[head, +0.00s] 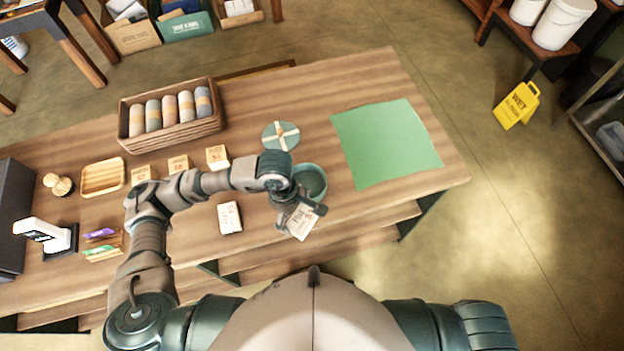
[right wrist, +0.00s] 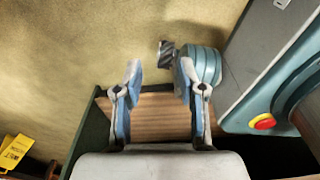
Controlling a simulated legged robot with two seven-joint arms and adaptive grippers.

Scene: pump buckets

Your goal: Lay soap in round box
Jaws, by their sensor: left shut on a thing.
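The round box (head: 318,193) is a dark green open tub on the table, partly behind my left gripper. Its round green lid (head: 272,130) with a cream ribbon cross lies just beyond it. My left gripper (head: 294,213) is shut on a pale labelled soap (head: 303,222), held tilted at the near side of the round box. Another pale labelled bar (head: 230,217) lies on the table to the left. My right gripper (right wrist: 160,80) shows only in the right wrist view, open and empty, with its fingers apart.
A green sheet (head: 388,145) lies on the table's right. Small blocks (head: 217,155), a wooden tray (head: 102,177) and a card reader (head: 45,235) are to the left. A yellow wet-floor sign (head: 517,104) stands on the floor.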

